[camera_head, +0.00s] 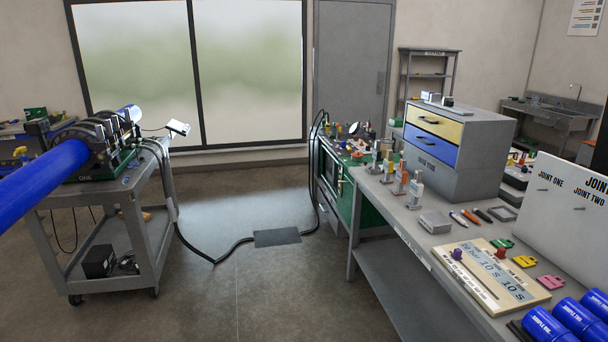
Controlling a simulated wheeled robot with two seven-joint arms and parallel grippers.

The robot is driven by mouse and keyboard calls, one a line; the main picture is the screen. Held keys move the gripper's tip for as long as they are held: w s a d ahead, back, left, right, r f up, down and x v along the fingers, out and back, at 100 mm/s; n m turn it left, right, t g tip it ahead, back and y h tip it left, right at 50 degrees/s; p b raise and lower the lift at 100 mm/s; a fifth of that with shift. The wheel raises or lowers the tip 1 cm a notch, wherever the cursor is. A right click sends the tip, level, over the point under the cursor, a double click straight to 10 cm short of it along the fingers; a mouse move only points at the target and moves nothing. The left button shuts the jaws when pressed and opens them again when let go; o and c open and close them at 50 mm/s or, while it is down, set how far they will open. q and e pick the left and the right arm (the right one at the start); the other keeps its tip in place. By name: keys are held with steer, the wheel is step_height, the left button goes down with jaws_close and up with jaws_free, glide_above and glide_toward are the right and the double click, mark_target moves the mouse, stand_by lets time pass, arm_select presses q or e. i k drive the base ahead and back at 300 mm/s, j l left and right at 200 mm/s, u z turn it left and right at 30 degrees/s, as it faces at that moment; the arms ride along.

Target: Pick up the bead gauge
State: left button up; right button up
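I cannot tell for certain which item is the bead gauge. Candidates lie on the grey bench (387,212) at the right: small flat notched pieces in green (502,243), yellow (524,261) and pink (550,282), in a row beside a cream timing board (492,283). A small grey square frame (502,213) lies farther back, beside several pen-like tools (470,217) and a silver block (435,222). Neither of my grippers shows in the head view.
A grey cart (150,228) at the left carries a fusion machine (98,148) clamping a blue pipe (45,180). Blue labelled cylinders (578,318) and a white panel (565,205) crowd the bench's right.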

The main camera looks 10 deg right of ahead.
mark_target(416, 188)
steer(key=i+z, duration=0.2)
steer(key=i, duration=0.6)
steer(key=i+j+z, duration=0.1)
steer(key=i+z, duration=0.15)
steer(key=i, duration=0.6)
